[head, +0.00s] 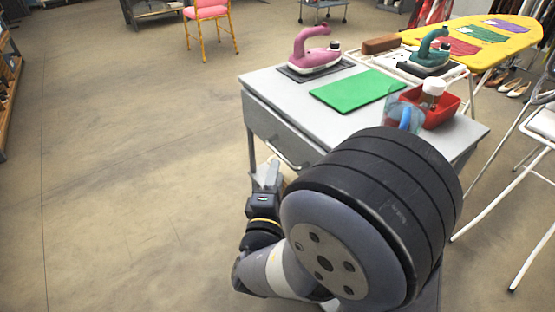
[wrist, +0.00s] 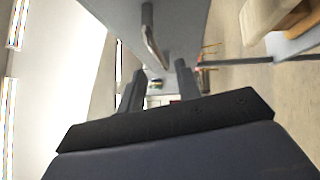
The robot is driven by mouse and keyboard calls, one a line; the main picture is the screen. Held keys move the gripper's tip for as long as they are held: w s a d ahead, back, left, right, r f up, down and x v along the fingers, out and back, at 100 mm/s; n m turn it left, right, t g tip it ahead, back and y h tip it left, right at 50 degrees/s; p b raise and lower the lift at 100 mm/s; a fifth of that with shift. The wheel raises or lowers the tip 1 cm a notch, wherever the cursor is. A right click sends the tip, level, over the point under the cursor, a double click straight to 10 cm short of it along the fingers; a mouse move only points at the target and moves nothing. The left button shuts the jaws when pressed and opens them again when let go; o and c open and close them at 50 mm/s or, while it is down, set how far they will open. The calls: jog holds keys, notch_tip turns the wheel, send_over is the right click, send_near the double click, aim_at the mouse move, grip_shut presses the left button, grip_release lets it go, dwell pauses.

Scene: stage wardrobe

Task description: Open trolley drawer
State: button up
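The grey trolley (head: 290,95) stands right of centre in the head view, with a drawer front (head: 268,122) on its left-facing side. The drawer looks flush with the trolley body. Its bar handle (head: 284,155) runs along the front, and it also shows in the wrist view as a metal handle (wrist: 150,38). My gripper (head: 268,178) is low beside the drawer front, close to the handle. In the wrist view my gripper (wrist: 160,88) has its two fingers apart, with the handle beyond them; contact cannot be seen. My arm hides the trolley's near lower part.
A yellow ironing board (head: 490,38) and white chair (head: 540,125) stand right. The floor at left is clear.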

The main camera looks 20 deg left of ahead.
jog(key=shift+w+a+r, duration=0.1)
jog(key=shift+w+r, duration=0.1)
jog(key=shift+w, duration=1.1)
jog(key=shift+w+a+r, duration=0.1)
jog(key=shift+w+r, duration=0.05)
jog(key=shift+w, duration=1.1)
jog(key=shift+c, duration=0.5)
grip_shut()
